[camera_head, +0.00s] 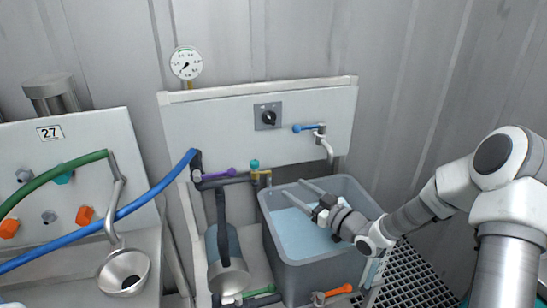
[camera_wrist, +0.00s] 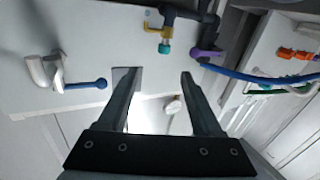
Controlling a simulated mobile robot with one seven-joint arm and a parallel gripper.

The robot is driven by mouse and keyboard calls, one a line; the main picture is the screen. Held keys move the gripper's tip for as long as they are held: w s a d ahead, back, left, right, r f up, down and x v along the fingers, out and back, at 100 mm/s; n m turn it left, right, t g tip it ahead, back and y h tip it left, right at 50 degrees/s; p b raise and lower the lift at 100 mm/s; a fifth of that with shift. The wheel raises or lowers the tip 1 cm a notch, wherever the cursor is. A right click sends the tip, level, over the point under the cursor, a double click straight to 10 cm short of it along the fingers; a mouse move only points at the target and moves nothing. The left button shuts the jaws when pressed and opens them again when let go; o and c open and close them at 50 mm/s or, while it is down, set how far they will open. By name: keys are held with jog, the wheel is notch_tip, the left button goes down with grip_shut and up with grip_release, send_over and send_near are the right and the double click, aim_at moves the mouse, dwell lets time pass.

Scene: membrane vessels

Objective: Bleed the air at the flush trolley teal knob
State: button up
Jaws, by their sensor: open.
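The teal knob (camera_head: 254,164) sits on top of a small brass-yellow valve (camera_head: 262,177) at the end of a dark horizontal pipe, in front of the trolley's white panel (camera_head: 230,130). In the wrist view the teal knob (camera_wrist: 164,48) shows beyond and between my fingertips, beside its yellow body (camera_wrist: 158,30). My gripper (camera_head: 292,187) is open and empty over the grey water tub, to the right of the knob and apart from it. In the wrist view both fingers of my gripper (camera_wrist: 160,73) stand wide apart with nothing between them.
A purple lever (camera_head: 218,173) lies left of the knob. A blue-handled tap (camera_head: 304,127), a black rotary switch (camera_head: 268,117) and a gauge (camera_head: 186,62) are higher up. The grey tub (camera_head: 300,268) stands below my gripper. A blue hose (camera_head: 150,195) runs left.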

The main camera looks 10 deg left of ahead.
aim_at(258, 165)
jog(key=shift+m, duration=0.3)
jog(key=x, duration=0.6)
jog(key=b+x, duration=0.1)
jog(key=x, duration=0.4)
jog(key=s+b+x, duration=0.1)
jog(key=x, duration=0.5)
jog(key=shift+w+a+r, duration=0.25)
jog(key=shift+a+r, duration=0.15)
jog(key=shift+a, duration=0.2)
jog(key=shift+c, duration=0.4)
grip_shut()
